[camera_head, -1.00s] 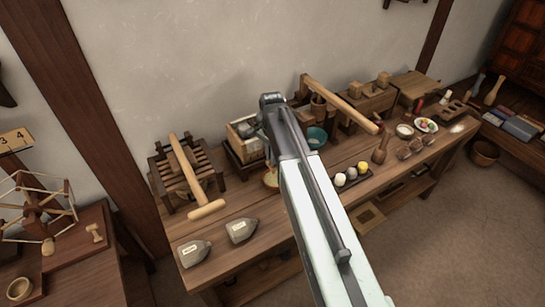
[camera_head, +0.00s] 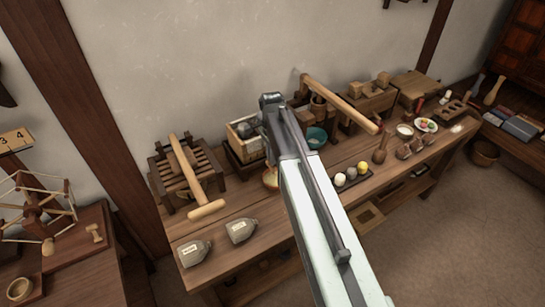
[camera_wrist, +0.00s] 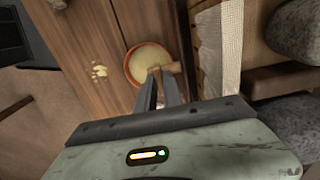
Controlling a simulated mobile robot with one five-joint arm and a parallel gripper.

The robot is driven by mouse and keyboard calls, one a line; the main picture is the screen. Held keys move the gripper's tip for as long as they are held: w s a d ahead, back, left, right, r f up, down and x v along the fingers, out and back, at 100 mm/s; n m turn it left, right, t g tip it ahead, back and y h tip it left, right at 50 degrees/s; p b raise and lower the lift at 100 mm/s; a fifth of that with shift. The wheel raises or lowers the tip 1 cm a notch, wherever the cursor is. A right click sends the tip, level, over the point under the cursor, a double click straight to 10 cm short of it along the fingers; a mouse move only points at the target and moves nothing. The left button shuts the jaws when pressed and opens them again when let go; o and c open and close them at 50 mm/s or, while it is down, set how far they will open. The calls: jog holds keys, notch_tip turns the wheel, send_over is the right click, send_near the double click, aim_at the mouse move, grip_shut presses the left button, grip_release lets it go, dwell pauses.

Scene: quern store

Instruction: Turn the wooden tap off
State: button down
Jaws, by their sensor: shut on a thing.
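The wooden tap (camera_wrist: 172,68) is a small brown wooden piece in the wrist view. It sits over the edge of a round, orange-rimmed bowl (camera_wrist: 132,75) holding something pale. My gripper (camera_wrist: 161,73) is shut on the tap, with its two dark fingers close together at the tap's near end. In the head view my arm hides the gripper and the tap. The bowl (camera_head: 270,179) shows there in part, just left of my arm. A wooden box (camera_head: 236,147) with dark stones stands behind it.
Two labelled grey bags (camera_head: 240,231) lie at the bench's front left. A slatted wooden press (camera_head: 205,163) with a long handle stands behind them. A teal bowl (camera_head: 316,137) and a dark tray of balls (camera_head: 352,180) are right of my arm. Pale spots mark the bench top.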

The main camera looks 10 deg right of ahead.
jog(key=c, duration=1.5)
grip_release()
notch_tip(320, 180, up, 8)
jog(key=p, duration=0.8)
jog(key=shift+f, duration=0.1)
